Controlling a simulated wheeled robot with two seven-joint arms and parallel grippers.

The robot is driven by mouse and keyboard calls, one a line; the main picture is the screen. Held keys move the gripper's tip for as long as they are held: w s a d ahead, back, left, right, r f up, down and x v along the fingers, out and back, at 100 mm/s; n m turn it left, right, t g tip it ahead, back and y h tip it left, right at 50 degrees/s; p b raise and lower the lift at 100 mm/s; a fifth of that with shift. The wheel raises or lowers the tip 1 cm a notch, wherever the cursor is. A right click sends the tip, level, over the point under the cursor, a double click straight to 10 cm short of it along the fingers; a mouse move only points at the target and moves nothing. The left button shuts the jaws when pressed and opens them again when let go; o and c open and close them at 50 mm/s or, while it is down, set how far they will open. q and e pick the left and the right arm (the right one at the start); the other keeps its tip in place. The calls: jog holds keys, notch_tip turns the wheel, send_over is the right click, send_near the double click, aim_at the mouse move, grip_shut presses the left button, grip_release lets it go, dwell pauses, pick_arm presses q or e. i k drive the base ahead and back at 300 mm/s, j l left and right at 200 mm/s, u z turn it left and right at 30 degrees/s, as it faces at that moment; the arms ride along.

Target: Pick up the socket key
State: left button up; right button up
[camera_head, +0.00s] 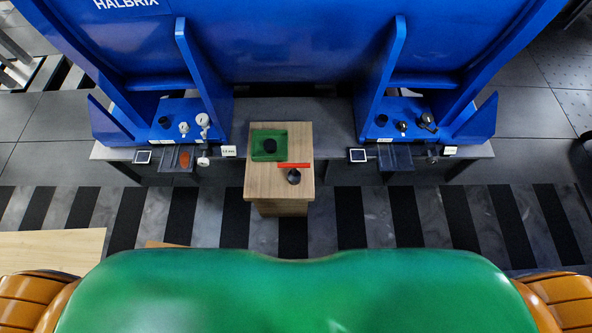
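A small wooden stand (260,185) is ahead of me at the middle of the view. On its top lie a thin red bar (293,165) and, just in front of it, a small dark round object (294,177). I cannot tell for sure which of these is the socket key. A green mat or tray (262,134) with a dark round piece (270,146) on it is at the back left of the stand top. Neither of my grippers is in the view.
A large blue machine frame (290,45) stands behind. Its left bay (150,110) and right bay (460,110) hold small dark and white parts. A grey bench edge (110,153) runs along the front. A pale wooden surface (50,250) is at the lower left. Striped floor lies between.

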aim_at(294, 176)
jog(key=i+j, duration=0.1)
jog(key=j, duration=0.35)
jog(key=i+j, duration=0.15)
jog(key=j, duration=0.3)
jog(key=i+j, duration=0.1)
jog(key=j, duration=0.35)
jog(key=z, duration=0.05)
